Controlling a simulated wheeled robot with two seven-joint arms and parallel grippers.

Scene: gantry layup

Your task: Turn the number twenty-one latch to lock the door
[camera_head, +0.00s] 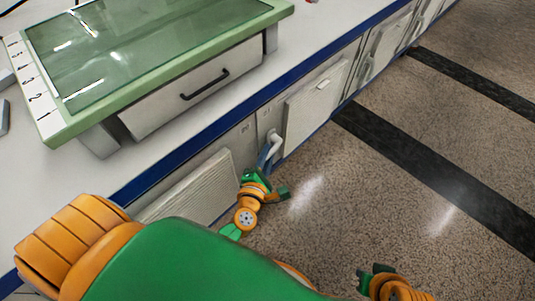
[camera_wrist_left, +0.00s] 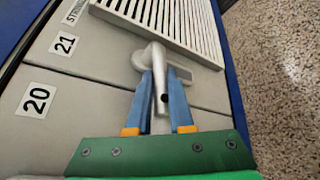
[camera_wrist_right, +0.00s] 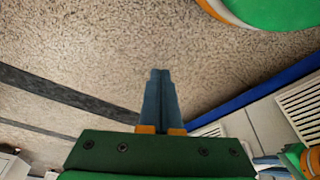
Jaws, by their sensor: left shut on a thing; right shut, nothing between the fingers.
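The number twenty-one latch is a grey metal lever; in the left wrist view (camera_wrist_left: 160,62) it sits beside the "21" label (camera_wrist_left: 65,42), its lever running down over the seam toward the "20" panel. It also shows in the head view (camera_head: 274,139) on the cabinet front. My left gripper (camera_wrist_left: 161,85) is shut on the lever, one blue finger on each side; it also shows in the head view (camera_head: 267,157). My right gripper (camera_wrist_right: 160,75) is shut and empty over the floor, apart from the cabinets. Its fingertips are not clear in the head view.
A white louvred door panel (camera_wrist_left: 165,20) is beside the latch. A white worktop with a blue edge (camera_head: 235,113) runs above the cabinets and bears a green-framed glass-topped unit (camera_head: 50,131) with a drawer. The speckled floor (camera_head: 350,190) is clear, with dark stripes.

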